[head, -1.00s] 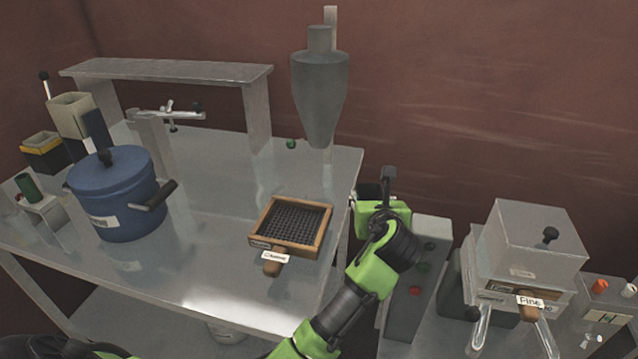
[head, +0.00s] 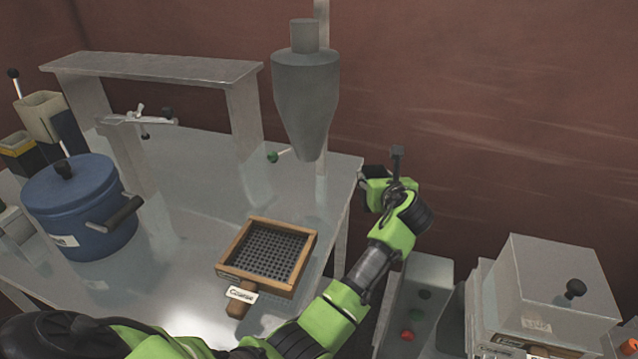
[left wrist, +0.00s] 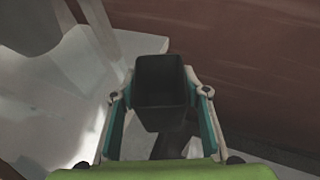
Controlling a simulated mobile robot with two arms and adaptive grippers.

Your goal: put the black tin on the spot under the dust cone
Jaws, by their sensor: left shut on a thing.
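The black tin (left wrist: 161,104) is an open, square-mouthed dark box between the two fingers of my left gripper (left wrist: 160,93) in the left wrist view. The fingers press on its two sides, and its inside looks dark. The grey dust cone (head: 305,95) hangs on a post to the left of my gripper. The spot under it is not clear to see. My right gripper is out of view.
A wooden-framed sieve (head: 266,257) lies on the metal table (head: 185,225), with a blue pot (head: 75,210) at left. A metal shelf (head: 150,68) stands behind. A button box (head: 415,310) and a metal machine (head: 545,300) stand at right. Bare table lies between sieve and cone.

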